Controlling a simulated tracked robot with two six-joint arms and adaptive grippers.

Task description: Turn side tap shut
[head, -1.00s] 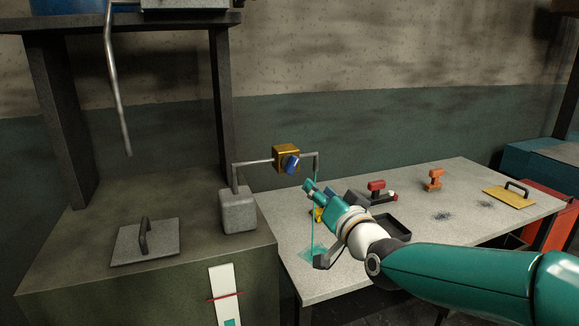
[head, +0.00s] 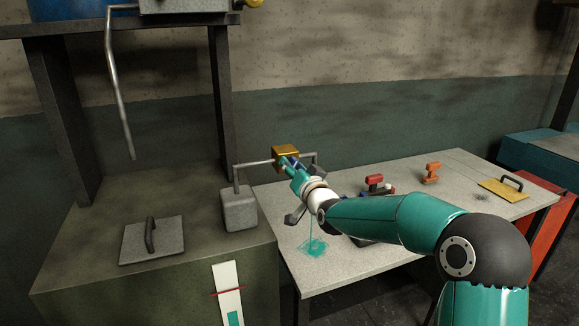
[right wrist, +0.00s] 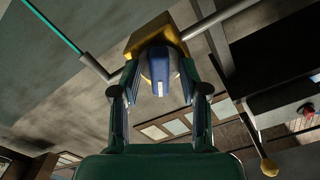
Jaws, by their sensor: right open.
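The side tap is a brass block (head: 286,151) on a thin grey pipe (head: 252,164) above the right table. Its blue handle (right wrist: 160,72) shows in the right wrist view, below the brass block (right wrist: 155,38). My right gripper (head: 288,163) is at the tap in the head view and partly hides the blue handle. In the right wrist view my right gripper (right wrist: 159,95) is open, with one finger on each side of the blue handle. I cannot tell whether the fingers touch it. A thin teal stream falls from the pipe's right end to a teal puddle (head: 314,248). My left gripper is not in view.
A grey box (head: 239,208) joins the pipe's left end. A plate with a handle (head: 152,240) lies on the left bench. A red-handled item (head: 374,184), an orange item (head: 432,172) and a yellow plate (head: 503,189) are on the right table. A gauge strip (head: 229,293) is on the bench front.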

